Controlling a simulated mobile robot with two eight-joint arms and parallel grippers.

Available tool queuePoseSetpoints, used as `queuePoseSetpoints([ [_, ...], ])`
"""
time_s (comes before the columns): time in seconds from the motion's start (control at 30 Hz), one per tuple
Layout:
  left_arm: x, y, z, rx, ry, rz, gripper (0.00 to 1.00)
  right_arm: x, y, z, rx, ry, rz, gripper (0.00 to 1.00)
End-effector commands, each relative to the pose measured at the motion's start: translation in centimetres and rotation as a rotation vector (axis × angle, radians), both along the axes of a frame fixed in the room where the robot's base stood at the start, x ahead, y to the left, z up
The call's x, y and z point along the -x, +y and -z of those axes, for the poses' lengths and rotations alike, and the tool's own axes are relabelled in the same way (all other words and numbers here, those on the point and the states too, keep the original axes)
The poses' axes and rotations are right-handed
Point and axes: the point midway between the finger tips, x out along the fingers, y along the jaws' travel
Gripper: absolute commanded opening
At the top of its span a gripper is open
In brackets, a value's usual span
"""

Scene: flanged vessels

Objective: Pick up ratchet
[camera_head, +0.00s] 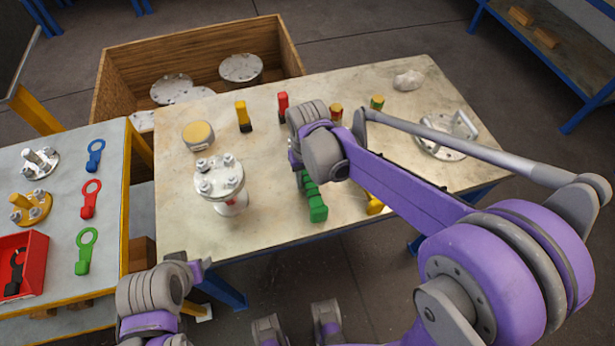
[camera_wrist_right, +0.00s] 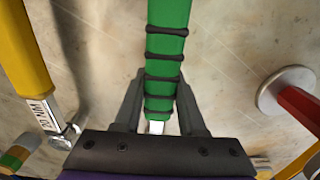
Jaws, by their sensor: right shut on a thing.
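A green-handled tool (camera_wrist_right: 165,45) with black rings, which I take for the ratchet, lies between my right gripper's fingers (camera_wrist_right: 160,92) in the right wrist view. The fingers are shut on its handle near a short metal end. In the head view the green handle (camera_head: 316,203) shows below my right wrist, over the front part of the table; the right fingers are hidden there by the wrist. I cannot tell whether the tool touches the table. My left arm's end (camera_head: 190,272) is at the bottom left, off the table's front edge; its jaw opening is not clear.
On the pale table (camera_head: 270,215) stand a flanged vessel (camera_head: 221,182), a yellow-topped cylinder (camera_head: 198,135) and a handled flange (camera_head: 445,135). A yellow-handled tool (camera_wrist_right: 24,60) and a red-handled part (camera_wrist_right: 300,106) flank the green handle. A wooden crate (camera_head: 120,75) is behind.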

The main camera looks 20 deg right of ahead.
Motion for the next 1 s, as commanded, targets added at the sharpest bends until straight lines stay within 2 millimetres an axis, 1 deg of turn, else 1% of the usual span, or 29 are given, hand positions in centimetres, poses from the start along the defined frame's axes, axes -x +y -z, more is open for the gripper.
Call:
queuePoseSetpoints([
  [0.03,0.0,0.0,0.0,0.000,0.000,0.000,0.50,0.0,0.0,0.0,0.000,0.000,0.000,0.03],
  [0.07,0.0,0.0,0.0,0.000,0.000,0.000,0.50,0.0,0.0,0.0,0.000,0.000,0.000,0.00],
  [0.37,0.0,0.0,0.0,0.000,0.000,0.000,0.50,0.0,0.0,-0.1,0.000,0.000,0.000,0.00],
  [0.47,0.0,0.0,0.0,0.000,0.000,0.000,0.50,0.0,0.0,-0.3,0.000,0.000,0.000,0.00],
  [0.57,0.0,0.0,-0.2,0.000,-0.001,0.000,0.50,0.0,0.0,-1.4,0.000,0.000,0.000,0.00],
  [0.8,-0.1,0.0,-0.8,0.000,-0.003,0.000,0.50,0.0,0.0,-6.1,0.000,0.000,0.000,0.00],
  [0.9,-0.2,0.0,-1.0,0.000,-0.003,0.000,0.50,0.0,0.0,-7.8,0.000,0.000,0.000,0.00],
  [1.0,-0.2,0.0,-1.1,0.000,-0.004,0.000,0.50,0.0,0.0,-9.1,0.000,0.000,0.000,0.00],
])
